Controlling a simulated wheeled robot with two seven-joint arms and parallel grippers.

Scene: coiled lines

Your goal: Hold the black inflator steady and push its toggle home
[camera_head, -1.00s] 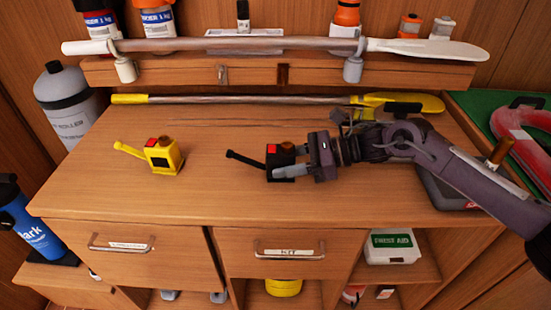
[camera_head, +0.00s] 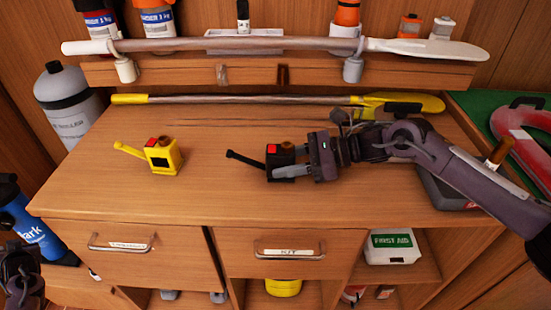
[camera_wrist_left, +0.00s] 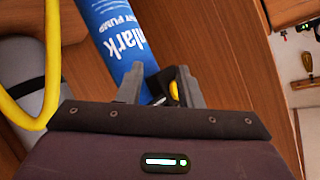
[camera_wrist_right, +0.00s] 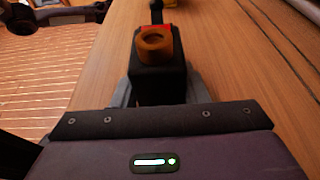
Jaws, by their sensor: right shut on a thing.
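The black inflator (camera_head: 279,155) stands on the wooden worktop, with a red patch, a brown round cap on top and a black toggle lever (camera_head: 246,159) sticking out to the left, angled slightly up. My right gripper (camera_head: 290,164) is shut on the body of the black inflator from the right; the inflator also shows between the fingers in the right wrist view (camera_wrist_right: 160,80). My left gripper (camera_wrist_left: 160,88) is open, seen in the left wrist view, with a blue pump behind its fingers. Part of my left arm shows at the bottom left of the head view.
A yellow inflator (camera_head: 162,156) with its own lever stands to the left on the worktop. A yellow paddle (camera_head: 240,99) lies along the back. A grey bottle (camera_head: 66,105) and the blue pump (camera_head: 38,228) stand at the left. The front middle of the worktop is clear.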

